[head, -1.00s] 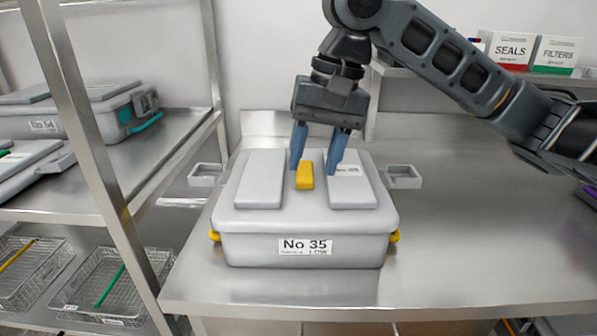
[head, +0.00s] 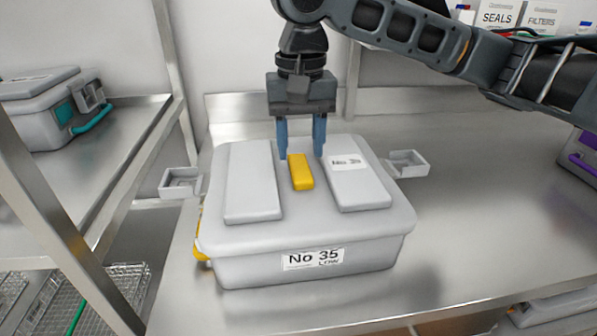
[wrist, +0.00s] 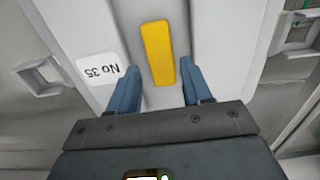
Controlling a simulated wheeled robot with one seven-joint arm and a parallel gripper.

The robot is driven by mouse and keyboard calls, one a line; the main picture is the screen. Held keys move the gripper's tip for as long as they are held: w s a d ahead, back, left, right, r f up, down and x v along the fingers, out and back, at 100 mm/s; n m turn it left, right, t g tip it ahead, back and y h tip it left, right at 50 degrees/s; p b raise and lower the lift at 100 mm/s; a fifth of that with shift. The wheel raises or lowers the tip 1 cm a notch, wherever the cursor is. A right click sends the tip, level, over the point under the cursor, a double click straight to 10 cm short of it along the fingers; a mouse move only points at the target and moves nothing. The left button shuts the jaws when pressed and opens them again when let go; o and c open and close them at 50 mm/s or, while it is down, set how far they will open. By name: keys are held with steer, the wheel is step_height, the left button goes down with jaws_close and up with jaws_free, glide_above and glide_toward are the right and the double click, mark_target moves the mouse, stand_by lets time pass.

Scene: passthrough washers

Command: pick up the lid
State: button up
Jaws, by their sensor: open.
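The lid (head: 250,228) is grey with two raised pads and sits on the grey box (head: 360,263) labelled No 35. A yellow handle block (head: 301,172) stands in the groove between the pads. My gripper (head: 302,156) is open, with blue fingers pointing down behind and above the yellow block. In the wrist view the yellow block (wrist: 158,53) lies ahead of the fingers (wrist: 158,72), in line with the gap between them. Whether the fingers touch the lid cannot be told.
Small grey brackets flank the box at left (head: 181,183) and right (head: 408,164). A shelf rack (head: 95,150) with another grey case (head: 45,110) stands at left. A purple-handled case (head: 580,160) is at the right edge.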

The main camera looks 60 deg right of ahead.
mark_target(300, 166)
step_height(300, 166, down, 3)
steer(key=shift+a+f, duration=0.1)
steer(key=shift+f, duration=0.05)
jaws_close()
stand_by(0.4)
